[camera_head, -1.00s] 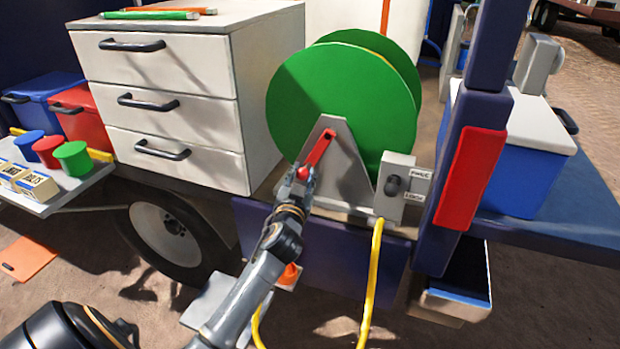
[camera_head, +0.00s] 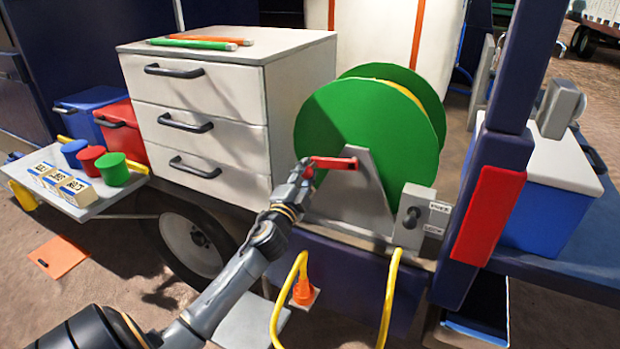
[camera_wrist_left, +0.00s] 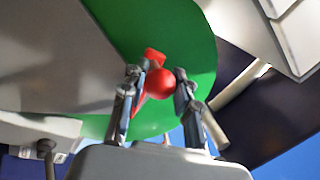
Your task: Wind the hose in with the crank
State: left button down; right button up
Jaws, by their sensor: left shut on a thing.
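The green hose reel (camera_head: 350,125) stands on the truck bed behind a grey triangular bracket (camera_head: 352,200). The red crank (camera_head: 335,163) points left from the bracket's top, about level. My left gripper (camera_head: 303,172) is at the crank's outer end. In the left wrist view, the left gripper's fingers (camera_wrist_left: 157,95) are shut around the red knob (camera_wrist_left: 160,83) of the crank. The yellow hose (camera_head: 389,300) hangs in a loop below the grey lever box (camera_head: 414,215); a strip of yellow shows between the reel's discs. My right gripper is not in view.
A white drawer cabinet (camera_head: 205,115) stands left of the reel. A blue post with a red pad (camera_head: 492,215) stands to the right, before a blue cooler (camera_head: 545,205). A shelf with cans and small boxes (camera_head: 85,210) is at left.

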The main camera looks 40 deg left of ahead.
pick_arm(q)
notch_tip(320, 180, up, 3)
jog(key=m+h+p, duration=0.1)
jog(key=m, duration=0.2)
jog(key=shift+a+r+m+p, duration=0.1)
jog(key=shift+m+p, duration=0.2)
jog(key=shift+p, duration=0.05)
jog(key=r+m, duration=0.1)
jog(key=r+m+p, duration=0.1)
jog(key=m, duration=0.1)
jog(key=r+m+h+p, duration=0.1)
jog(key=shift+d+r+t, duration=0.1)
jog(key=shift+d+t, duration=0.2)
jog(key=shift+d, duration=0.1)
jog(key=shift+w+d+r+m+h+p, duration=0.1)
jog(key=shift+d+r+m+h+p, duration=0.3)
jog(key=shift+m+p, duration=0.6)
jog(key=shift+w+d+r+m+h+p, duration=0.2)
jog(key=shift+d+r+m+p, duration=0.45)
jog(key=shift+m, duration=0.6)
jog(key=shift+w+d+r+m+h+p, duration=0.1)
jog(key=shift+d+r+m+h+p, duration=0.2)
jog(key=shift+r+m+p, duration=0.6)
jog(key=shift+f+m, duration=0.3)
jog(key=shift+m, duration=0.05)
jog(key=c, duration=1)
grip_release()
jog(key=shift+d, duration=0.1)
jog(key=shift+s+f, duration=0.1)
